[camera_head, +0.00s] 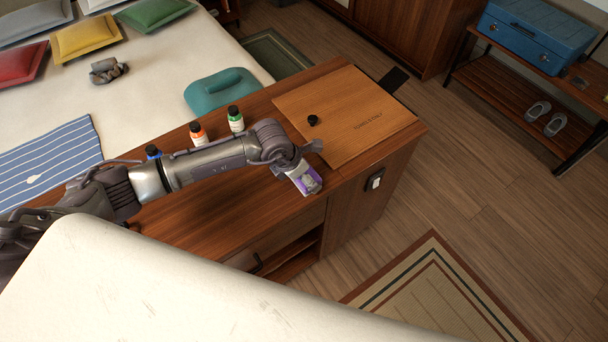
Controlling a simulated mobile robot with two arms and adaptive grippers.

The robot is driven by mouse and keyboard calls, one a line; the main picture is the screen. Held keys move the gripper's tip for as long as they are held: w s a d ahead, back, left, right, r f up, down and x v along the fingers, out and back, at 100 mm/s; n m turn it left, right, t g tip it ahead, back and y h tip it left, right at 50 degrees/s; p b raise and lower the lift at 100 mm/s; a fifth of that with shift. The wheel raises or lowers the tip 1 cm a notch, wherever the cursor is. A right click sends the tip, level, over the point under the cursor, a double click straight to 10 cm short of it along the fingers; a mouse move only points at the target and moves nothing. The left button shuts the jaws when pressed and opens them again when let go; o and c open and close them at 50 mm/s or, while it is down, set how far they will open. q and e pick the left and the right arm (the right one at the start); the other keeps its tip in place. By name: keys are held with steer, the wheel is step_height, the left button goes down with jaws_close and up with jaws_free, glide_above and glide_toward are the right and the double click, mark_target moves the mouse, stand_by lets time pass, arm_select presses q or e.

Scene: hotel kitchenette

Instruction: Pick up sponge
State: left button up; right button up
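A small purple and pale block, which looks like the sponge (309,185), is at the front edge of the wooden counter (215,215), near the middle of the view. My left arm reaches in from the left across the counter. Its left gripper (300,168) is right above the sponge and covers part of it. The fingertips are small and partly hidden, so I cannot tell whether they are closed on the sponge or only over it. I also cannot tell whether the sponge rests on the counter. My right gripper is out of view.
Small bottles with orange (198,134), green (236,119) and blue (153,152) caps stand behind my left arm. A wooden board (345,115) with a small black knob covers the counter's right part. A teal object (221,90) lies beyond.

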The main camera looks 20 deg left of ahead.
arm_select(q)
steer(key=shift+w+r+b, duration=0.1)
steer(key=shift+r+b, duration=0.2)
steer(key=shift+r, duration=0.4)
steer(key=r, duration=0.1)
steer(key=r+b, duration=0.1)
steer(key=shift+d+r, duration=0.2)
steer(key=shift+r, duration=0.2)
steer(key=s+d+r+b, duration=0.2)
steer(key=s+d+r, duration=0.4)
steer(key=d, duration=0.3)
steer(key=shift+s+d+r+b, duration=0.2)
steer(key=shift+d+r+b, duration=0.05)
steer(key=shift+r+b, duration=0.15)
